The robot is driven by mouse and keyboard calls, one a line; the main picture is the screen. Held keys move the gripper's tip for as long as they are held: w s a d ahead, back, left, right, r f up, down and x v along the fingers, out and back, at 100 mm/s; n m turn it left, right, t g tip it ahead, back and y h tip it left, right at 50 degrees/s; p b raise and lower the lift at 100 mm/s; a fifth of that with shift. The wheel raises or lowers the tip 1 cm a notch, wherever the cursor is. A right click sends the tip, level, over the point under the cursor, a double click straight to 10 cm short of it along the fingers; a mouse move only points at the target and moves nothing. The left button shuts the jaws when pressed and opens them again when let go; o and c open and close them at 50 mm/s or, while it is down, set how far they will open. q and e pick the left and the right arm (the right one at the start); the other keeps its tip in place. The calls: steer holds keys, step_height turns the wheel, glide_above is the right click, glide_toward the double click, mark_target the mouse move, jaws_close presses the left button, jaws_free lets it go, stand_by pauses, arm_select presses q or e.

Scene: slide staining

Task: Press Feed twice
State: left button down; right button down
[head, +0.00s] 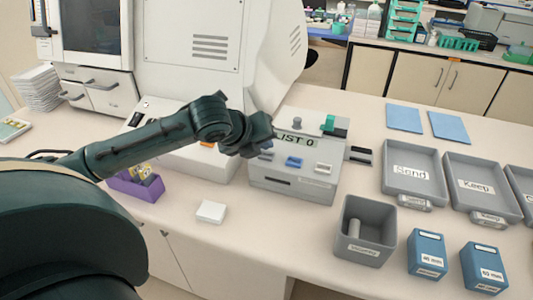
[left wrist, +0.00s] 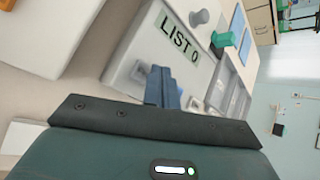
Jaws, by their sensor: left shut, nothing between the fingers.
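A grey box-shaped device (head: 300,188) with a display reading "LIST 0" (head: 296,139) stands on the bench. Its sloped front carries a blue button (head: 293,162) and a grey button to the right of it (head: 310,168). I cannot read which one is Feed. My left gripper (head: 264,151) is shut and empty over the left part of the device front, covering what lies there. In the left wrist view the shut fingers (left wrist: 163,88) point at the device front, below the display (left wrist: 180,37). I cannot tell whether they touch a button. My right gripper is not in view.
A purple holder (head: 135,188) and a white block (head: 211,212) lie left.

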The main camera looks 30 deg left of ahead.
mark_target(264, 157)
arm_select(q)
steer(key=shift+f, duration=0.45)
steer(key=shift+f, duration=0.35)
stand_by(0.8)
steer(key=shift+r+p, duration=0.7)
steer(key=shift+r, duration=0.1)
steer(key=shift+r, duration=2.5)
